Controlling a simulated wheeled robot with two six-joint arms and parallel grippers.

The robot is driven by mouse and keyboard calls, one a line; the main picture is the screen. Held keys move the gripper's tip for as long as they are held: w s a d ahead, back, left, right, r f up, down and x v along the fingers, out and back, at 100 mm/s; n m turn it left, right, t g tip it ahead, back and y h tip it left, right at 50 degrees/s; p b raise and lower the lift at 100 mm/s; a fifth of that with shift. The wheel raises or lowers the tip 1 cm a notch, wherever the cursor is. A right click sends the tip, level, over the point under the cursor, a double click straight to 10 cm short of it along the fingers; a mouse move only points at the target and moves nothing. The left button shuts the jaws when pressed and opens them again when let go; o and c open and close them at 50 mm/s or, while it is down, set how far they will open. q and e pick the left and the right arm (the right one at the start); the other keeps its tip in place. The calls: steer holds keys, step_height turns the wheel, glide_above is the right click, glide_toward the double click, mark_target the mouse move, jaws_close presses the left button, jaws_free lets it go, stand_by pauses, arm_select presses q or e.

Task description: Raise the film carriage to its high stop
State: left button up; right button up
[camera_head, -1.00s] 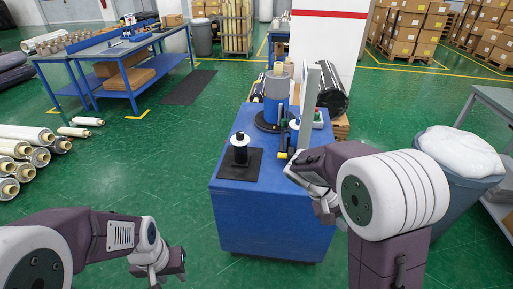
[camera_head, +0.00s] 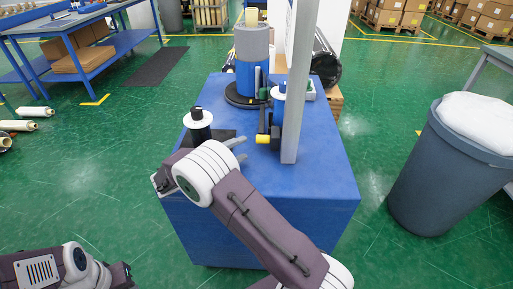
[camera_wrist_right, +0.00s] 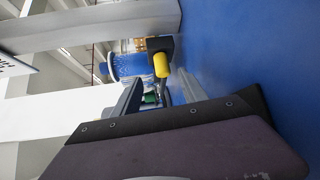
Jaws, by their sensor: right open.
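The film carriage (camera_head: 275,122) is a dark bracket low on the upright grey mast (camera_head: 298,80), with a yellow grip (camera_head: 263,139) sticking out to the left. A blue and white film roll (camera_head: 279,90) stands by the bracket. In the right wrist view the yellow grip (camera_wrist_right: 161,65) shows ahead of the fingers. My right gripper (camera_head: 240,149) is open and empty, just left of the yellow grip and apart from it. My left gripper (camera_head: 124,275) is low at the left, away from the carriage; its fingers are not clear.
A blue-sided roll (camera_head: 252,72) stands on a dark round turntable behind the carriage. A black and white spool (camera_head: 198,124) stands on a dark mat at the blue stand's left. A grey bin (camera_head: 445,165) is at the right.

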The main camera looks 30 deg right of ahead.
mark_target(259, 141)
steer(key=shift+w+d+f, duration=0.2)
steer(key=shift+w+f, duration=0.05)
steer(key=b+x, duration=0.1)
steer(key=x, duration=0.6)
steer(key=shift+d+b, duration=0.25)
steer(key=shift+b, duration=0.1)
steer(key=shift+w+d, duration=0.15)
steer(key=shift+d, duration=0.5)
jaws_close()
